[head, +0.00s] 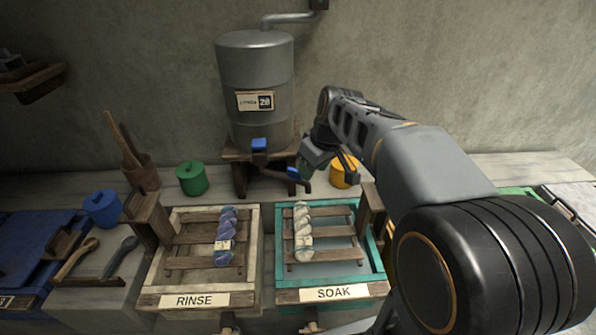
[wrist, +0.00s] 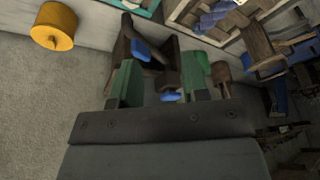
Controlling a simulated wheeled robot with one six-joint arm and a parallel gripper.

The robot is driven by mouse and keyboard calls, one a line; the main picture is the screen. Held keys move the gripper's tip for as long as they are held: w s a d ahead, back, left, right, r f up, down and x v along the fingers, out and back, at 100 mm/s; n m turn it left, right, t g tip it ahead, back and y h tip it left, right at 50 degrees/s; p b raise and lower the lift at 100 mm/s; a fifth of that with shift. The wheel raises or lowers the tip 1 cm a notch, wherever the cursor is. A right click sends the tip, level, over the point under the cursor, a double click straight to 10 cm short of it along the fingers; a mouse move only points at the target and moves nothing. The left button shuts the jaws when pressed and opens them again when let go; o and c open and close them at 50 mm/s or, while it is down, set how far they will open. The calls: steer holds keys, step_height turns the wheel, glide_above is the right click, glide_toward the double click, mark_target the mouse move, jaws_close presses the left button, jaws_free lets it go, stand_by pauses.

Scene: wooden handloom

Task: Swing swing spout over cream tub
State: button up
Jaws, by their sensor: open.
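The swing spout (head: 275,174) is a dark pipe under the grey tank, reaching to the right with a blue grip (head: 294,173) near its outer end. That end hangs by the back edge of the teal SOAK tub (head: 281,270), not over the cream tub. The cream tub (head: 154,275), labelled RINSE, stands left of it. My gripper (head: 304,164) is open at the spout's outer end, close to the blue grip; contact is unclear. In the wrist view, my green-tipped fingers (wrist: 160,78) stand apart, with the blue grip (wrist: 141,50) just beyond them.
The tank (head: 257,80) has a blue tap (head: 259,145) and stands on a wooden stand. A yellow pot (head: 343,172) is right of my gripper; a green pot (head: 192,178) is left of the stand. Yarn skeins lie on both tubs' racks.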

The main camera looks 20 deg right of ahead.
mark_target(295, 170)
steer(key=w+d+n+y, duration=0.2)
steer(key=w+d+n, duration=0.15)
steer(key=w, duration=0.65)
steer(key=shift+n, duration=0.55)
steer(key=x, duration=1.3)
steer(key=shift+a+r, duration=0.1)
steer(key=shift+a, duration=0.15)
steer(key=shift+c, duration=0.2)
jaws_close()
